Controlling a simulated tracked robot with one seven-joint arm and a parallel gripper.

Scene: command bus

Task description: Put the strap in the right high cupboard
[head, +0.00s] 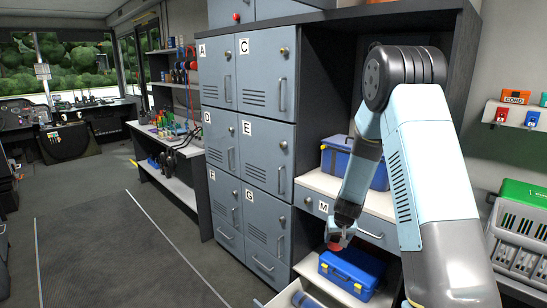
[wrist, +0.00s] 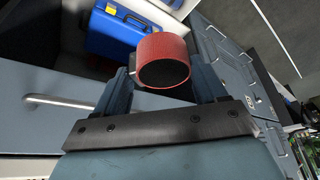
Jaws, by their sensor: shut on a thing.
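The strap is a red roll (wrist: 163,58) with a dark middle. My gripper (wrist: 160,75) is shut on it, and the roll sits between the fingertips in the wrist view. In the head view my gripper (head: 337,241) points down in front of the drawer marked M, with a small red part of the strap (head: 334,247) showing. Two high cupboards are at the top edge of the head view, and only their lower parts show.
Grey lockers (head: 264,130) stand left of my arm. A blue toolbox (head: 345,160) rests above the M drawer (head: 318,205). Another blue toolbox (head: 352,270) is below it. A low drawer (head: 297,297) is pulled out at the bottom. The floor (head: 125,255) at left is clear.

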